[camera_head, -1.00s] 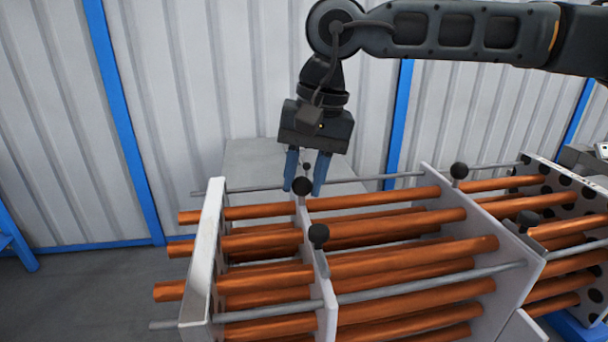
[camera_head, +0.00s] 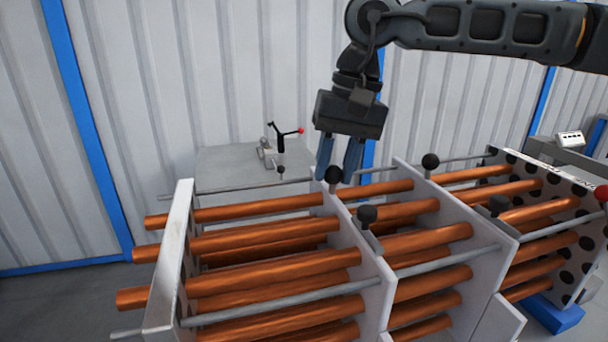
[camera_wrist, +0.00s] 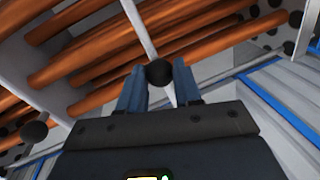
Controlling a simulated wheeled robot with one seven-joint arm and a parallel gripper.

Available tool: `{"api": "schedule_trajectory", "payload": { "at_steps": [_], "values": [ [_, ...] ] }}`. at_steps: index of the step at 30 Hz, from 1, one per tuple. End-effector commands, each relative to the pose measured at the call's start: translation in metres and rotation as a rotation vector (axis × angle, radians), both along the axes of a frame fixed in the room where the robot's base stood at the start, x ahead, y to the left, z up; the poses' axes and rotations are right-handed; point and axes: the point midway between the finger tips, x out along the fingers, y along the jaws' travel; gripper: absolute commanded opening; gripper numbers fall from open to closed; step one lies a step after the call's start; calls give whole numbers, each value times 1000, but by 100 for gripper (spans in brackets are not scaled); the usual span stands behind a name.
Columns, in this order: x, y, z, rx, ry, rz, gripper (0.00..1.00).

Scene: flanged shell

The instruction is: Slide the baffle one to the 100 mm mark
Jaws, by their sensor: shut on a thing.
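My gripper (camera_head: 340,172) points down with its blue fingers shut on the black ball knob (camera_head: 333,175) at the far top edge of a baffle. The wrist view also shows the dark knob (camera_wrist: 159,73) between the two fingers. This baffle (camera_head: 372,268) is a pale upright plate around the copper tubes, between the left end plate and another baffle. A second knob (camera_head: 367,214) stands on its nearer top edge. The other baffle (camera_head: 483,265) stands to the right with its own black knobs. I cannot read any millimetre mark.
Several copper tubes (camera_head: 270,262) and grey rods (camera_head: 290,311) run lengthwise through the plates. A white end plate (camera_head: 172,258) stands at left, and a plate with black holes (camera_head: 570,250) at right. A grey table (camera_head: 225,165) behind bears a small clamp-like device (camera_head: 280,140).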

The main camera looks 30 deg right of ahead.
Motion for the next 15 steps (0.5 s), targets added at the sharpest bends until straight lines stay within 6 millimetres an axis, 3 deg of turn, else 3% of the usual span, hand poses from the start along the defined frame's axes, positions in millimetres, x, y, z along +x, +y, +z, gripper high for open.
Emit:
{"api": "schedule_trajectory", "payload": {
  "at_steps": [10, 11, 15],
  "values": [
    [-1, -5, 1, -2, -3, 1, 0],
    [-1, -5, 1, -2, -3, 1, 34],
    [-1, -5, 1, -1, -2, 2, 48]
  ]
}}
